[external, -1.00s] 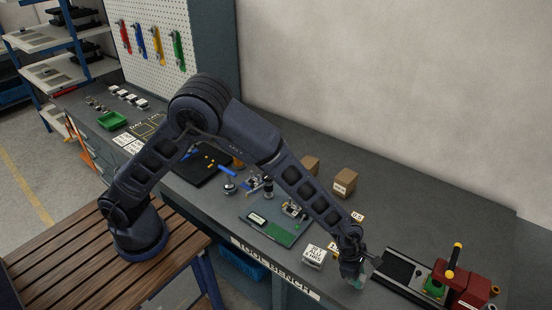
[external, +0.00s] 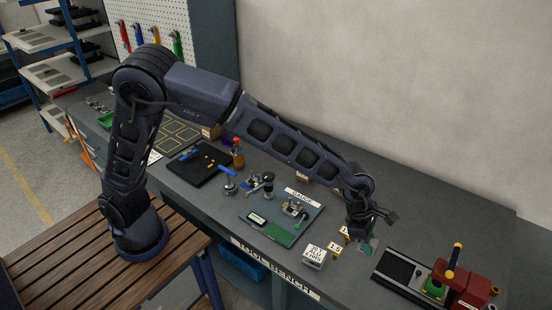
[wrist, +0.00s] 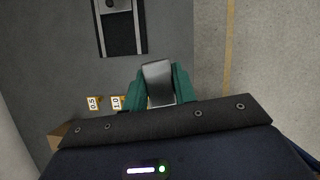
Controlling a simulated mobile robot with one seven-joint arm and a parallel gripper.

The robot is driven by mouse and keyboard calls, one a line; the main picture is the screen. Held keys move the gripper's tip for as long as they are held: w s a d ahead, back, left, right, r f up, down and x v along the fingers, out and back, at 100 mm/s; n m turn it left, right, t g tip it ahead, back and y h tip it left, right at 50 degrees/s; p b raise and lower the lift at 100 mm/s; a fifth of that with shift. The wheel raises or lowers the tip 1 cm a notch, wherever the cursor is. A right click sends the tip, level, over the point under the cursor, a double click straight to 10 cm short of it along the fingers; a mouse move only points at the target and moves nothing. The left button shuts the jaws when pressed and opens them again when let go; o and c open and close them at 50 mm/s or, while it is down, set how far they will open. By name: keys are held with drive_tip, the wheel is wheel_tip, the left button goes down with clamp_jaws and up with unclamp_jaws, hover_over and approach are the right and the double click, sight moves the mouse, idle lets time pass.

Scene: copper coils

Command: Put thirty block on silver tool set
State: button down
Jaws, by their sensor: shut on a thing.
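My gripper (wrist: 158,88) has teal fingers shut on a plain grey metal block (wrist: 158,80), seen between them in the wrist view. No number shows on its visible face. In the external view my gripper (external: 363,247) is raised over the bench, right of a small white block with black lettering (external: 314,254), and the held block is too small to make out. I cannot tell for sure which thing is the silver tool set. A grey-green mat (external: 258,228) with a GAUGE label carries small metal tools and a green plate.
Small number labels (external: 335,248) stand beside the gripper, and two, 0.5 (wrist: 93,103) and 1.0 (wrist: 117,102), show in the wrist view. A black rail fixture (external: 400,270) with a red vise (external: 468,285) lies to the right.

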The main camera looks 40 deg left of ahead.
sight(320, 255)
drive_tip(key=a+r+n+t, duration=0.1)
drive_tip(key=a+r+n, duration=0.25)
drive_tip(key=a, duration=1.15)
drive_tip(key=shift+m, duration=0.35)
wheel_tip(320, 255, down, 18)
drive_tip(key=shift+a+f, duration=0.1)
drive_tip(key=shift+f, duration=0.15)
drive_tip(key=c, duration=1.1)
unclamp_jaws()
drive_tip(key=shift+f, duration=0.15)
drive_tip(key=v, duration=1.2)
drive_tip(key=shift+r, duration=0.25)
